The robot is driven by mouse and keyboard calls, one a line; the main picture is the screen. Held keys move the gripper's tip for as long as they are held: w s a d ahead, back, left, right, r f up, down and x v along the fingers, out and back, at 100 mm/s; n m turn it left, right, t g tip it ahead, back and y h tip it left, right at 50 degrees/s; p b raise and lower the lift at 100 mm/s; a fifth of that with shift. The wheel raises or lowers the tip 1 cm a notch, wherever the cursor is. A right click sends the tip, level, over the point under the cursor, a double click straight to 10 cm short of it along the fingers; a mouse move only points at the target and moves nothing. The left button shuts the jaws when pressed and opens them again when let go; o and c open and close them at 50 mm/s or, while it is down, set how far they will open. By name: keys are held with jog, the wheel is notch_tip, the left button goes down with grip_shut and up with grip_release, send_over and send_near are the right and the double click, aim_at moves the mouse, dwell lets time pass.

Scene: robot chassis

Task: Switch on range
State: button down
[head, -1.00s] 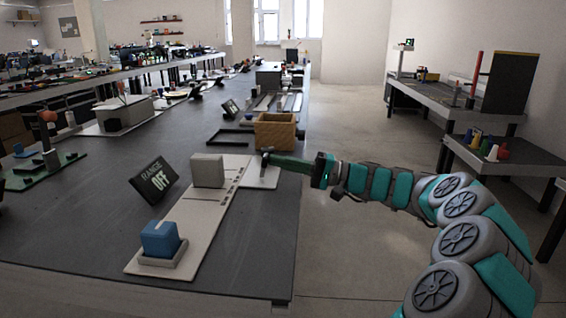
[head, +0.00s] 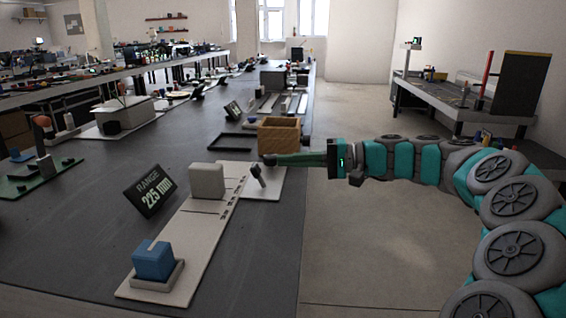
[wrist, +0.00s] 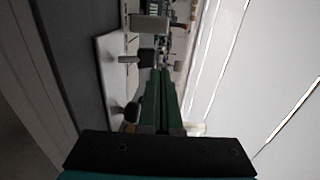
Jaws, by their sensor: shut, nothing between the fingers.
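The tilted black range display (head: 150,191) stands left of the pale rail board and reads "RANGE 225 mm". A small dark lever (head: 257,176) stands tilted on a white plate (head: 268,188) at the board's far right end. My gripper (head: 268,160) is shut and empty, its green fingers pointing left just above and behind the lever. I cannot tell whether they touch it. In the wrist view the green fingers (wrist: 162,75) lie together. A grey block (head: 207,180) sits on the board, and a blue block (head: 154,260) sits in a holder at its near end.
A wooden box (head: 279,136) stands on the bench just beyond my gripper. A flat black frame (head: 231,141) lies left of it. Open floor lies right of the bench.

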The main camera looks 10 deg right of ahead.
jog(key=s+d+r, duration=0.3)
jog(key=d+r, duration=0.1)
jog(key=d, duration=0.5)
jog(key=shift+b, duration=0.4)
jog(key=shift+d+r, duration=0.1)
